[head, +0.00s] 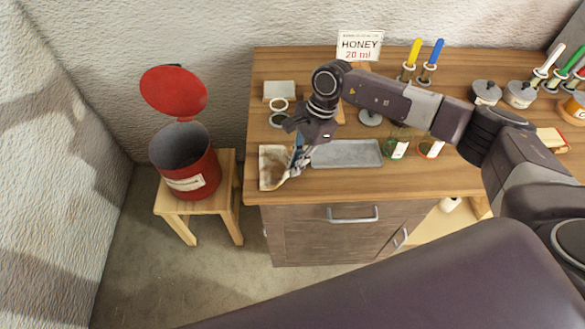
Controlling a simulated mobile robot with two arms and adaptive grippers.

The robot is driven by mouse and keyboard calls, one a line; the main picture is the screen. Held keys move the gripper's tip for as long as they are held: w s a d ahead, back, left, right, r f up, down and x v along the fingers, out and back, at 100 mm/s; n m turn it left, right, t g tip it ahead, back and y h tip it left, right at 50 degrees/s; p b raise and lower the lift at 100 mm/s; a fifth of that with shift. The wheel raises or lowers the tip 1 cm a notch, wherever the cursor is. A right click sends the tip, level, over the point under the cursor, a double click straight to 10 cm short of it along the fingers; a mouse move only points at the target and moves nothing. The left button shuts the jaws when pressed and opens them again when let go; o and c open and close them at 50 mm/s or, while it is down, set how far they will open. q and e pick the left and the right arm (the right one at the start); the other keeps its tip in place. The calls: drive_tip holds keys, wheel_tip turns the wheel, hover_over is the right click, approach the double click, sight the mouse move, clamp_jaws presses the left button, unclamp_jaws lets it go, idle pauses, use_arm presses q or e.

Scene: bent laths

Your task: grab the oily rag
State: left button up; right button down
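The oily rag (271,168) is a beige cloth with dark stains. It lies at the front left corner of the wooden workbench in the head view. My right gripper (297,162) points down at the rag's right side, and its fingers cover part of that edge. Whether the fingers touch the cloth or are closed on it, I cannot tell. My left gripper is not in view.
A grey metal tray (347,154) lies just right of the rag. A red bin (186,170) with its lid up stands on a wooden stool (229,190) left of the bench. A honey sign (359,45), jars (398,142) and lidded pots (486,92) stand further back and right.

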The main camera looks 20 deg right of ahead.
wheel_tip(320, 180, up, 11)
drive_tip(key=p, duration=0.3)
drive_tip(key=shift+w+f+p, duration=0.15)
drive_tip(key=shift+w+p, duration=0.05)
drive_tip(key=shift+p, duration=0.2)
drive_tip(key=shift+a, duration=0.1)
wheel_tip(320, 180, up, 9)
drive_tip(key=p, duration=0.3)
